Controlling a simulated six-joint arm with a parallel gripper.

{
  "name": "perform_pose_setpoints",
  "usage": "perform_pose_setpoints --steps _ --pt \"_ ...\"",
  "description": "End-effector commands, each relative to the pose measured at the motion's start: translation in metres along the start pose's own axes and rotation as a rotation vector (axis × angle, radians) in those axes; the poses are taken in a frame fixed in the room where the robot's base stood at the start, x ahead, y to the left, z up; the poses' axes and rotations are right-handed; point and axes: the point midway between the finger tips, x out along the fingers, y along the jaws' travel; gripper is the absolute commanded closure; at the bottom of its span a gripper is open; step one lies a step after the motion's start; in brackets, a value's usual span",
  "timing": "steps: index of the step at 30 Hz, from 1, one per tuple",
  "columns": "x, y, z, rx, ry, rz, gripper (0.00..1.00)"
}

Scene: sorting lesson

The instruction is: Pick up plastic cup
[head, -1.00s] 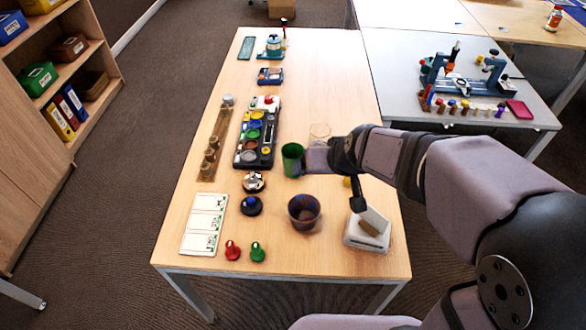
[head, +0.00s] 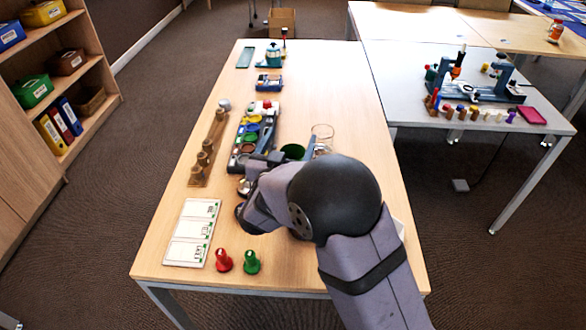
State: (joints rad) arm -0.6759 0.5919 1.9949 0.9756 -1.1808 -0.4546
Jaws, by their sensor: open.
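A clear see-through cup (head: 323,131) stands on the wooden table (head: 330,75), right of the black tray. Whether either finger touches a cup is not clear. The dark cup seen earlier is hidden behind my arm.
A black tray of coloured round pieces (head: 249,138) and a wooden peg rack (head: 208,150) lie to the left. A white card sheet (head: 193,232), a red pawn (head: 223,260) and a green pawn (head: 251,262) are at the front. The table's far right part is clear.

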Motion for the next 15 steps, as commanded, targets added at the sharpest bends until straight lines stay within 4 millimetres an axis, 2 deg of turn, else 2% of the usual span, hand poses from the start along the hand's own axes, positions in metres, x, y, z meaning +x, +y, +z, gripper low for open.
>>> perform_pose_setpoints --steps 1,6,10,15 --pt "0.001 0.0 0.018 -0.006 -0.004 0.0 0.22" --pt "0.003 0.0 0.054 -0.002 -0.002 -0.001 0.22" --pt "0.004 0.0 0.067 0.001 0.0 -0.001 0.22" --pt "0.004 0.0 0.071 0.004 0.001 -0.001 0.22"
